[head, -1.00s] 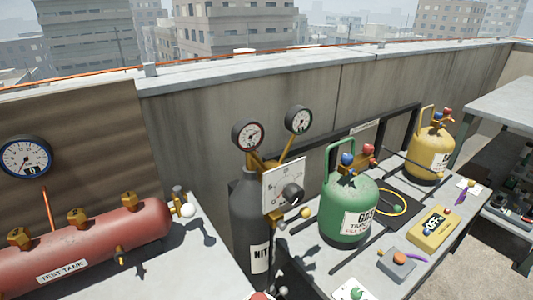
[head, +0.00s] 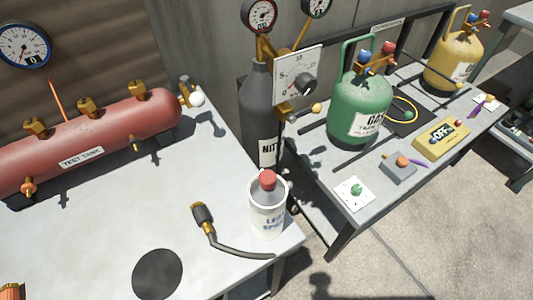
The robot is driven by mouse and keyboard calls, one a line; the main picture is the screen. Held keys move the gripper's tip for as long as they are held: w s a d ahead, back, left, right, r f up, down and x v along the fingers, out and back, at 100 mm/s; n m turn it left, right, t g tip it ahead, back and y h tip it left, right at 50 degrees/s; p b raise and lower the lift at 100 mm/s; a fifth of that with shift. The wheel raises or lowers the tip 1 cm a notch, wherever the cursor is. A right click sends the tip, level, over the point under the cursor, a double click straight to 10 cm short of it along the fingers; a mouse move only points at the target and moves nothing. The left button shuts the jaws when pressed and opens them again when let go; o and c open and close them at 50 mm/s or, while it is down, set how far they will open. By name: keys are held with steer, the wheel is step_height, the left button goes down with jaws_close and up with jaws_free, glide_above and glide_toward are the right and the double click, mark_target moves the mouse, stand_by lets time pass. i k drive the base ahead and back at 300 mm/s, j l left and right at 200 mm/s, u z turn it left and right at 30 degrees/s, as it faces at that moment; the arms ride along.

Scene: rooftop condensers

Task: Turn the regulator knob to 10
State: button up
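The regulator knob (head: 306,84) is black and sits on a white square dial plate (head: 294,70) with printed numbers; 5 and 10 are legible. Its pointer setting is too small to tell. The plate is on the brass regulator of the dark grey nitrogen cylinder (head: 258,110), which stands between the two tables. My gripper is not in view.
A red test tank (head: 90,140) and a white leak spray can (head: 268,205) are on the left table. A black hose (head: 230,248) lies beside the can. A green cylinder (head: 358,105) stands right of the regulator. Concrete floor (head: 400,245) is clear at the lower right.

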mark_target(305, 82)
steer(key=i+l+u, duration=0.15)
steer(key=l, duration=0.25)
steer(key=i+l+u, duration=0.15)
steer(key=l, duration=0.25)
steer(key=i+l+u, duration=0.15)
steer(key=l, duration=0.25)
steer(key=l+u, duration=0.15)
steer(key=l, duration=0.3)
